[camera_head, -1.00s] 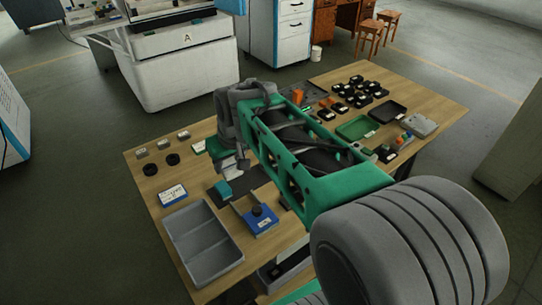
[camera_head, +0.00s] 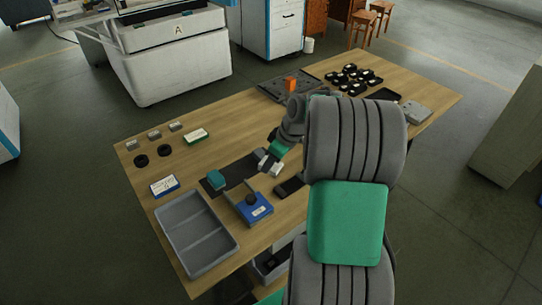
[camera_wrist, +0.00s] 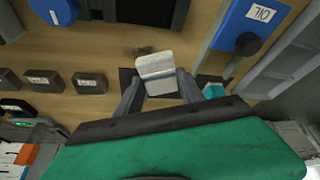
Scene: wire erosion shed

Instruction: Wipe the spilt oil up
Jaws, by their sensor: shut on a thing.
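My gripper (camera_wrist: 158,90) is shut on a pale folded cloth (camera_wrist: 155,66), which sticks out past the fingertips. In the head view my gripper (camera_head: 273,157) holds the cloth (camera_head: 269,164) at the right end of a dark mat (camera_head: 243,169). A small dark smear (camera_wrist: 145,50), which looks like the oil, lies on the wood just beyond the cloth in the wrist view. I cannot make the smear out in the head view. Whether the cloth touches the table is unclear. A blue box marked OIL (camera_wrist: 250,22) with a black knob also shows in the head view (camera_head: 260,211).
A teal block (camera_head: 216,179) sits at the mat's left end. A dark flat object (camera_head: 289,187) lies right of the mat. A grey divided tray (camera_head: 195,235) stands front left. Several black parts (camera_head: 355,78) and a dark tray (camera_head: 275,88) are farther back.

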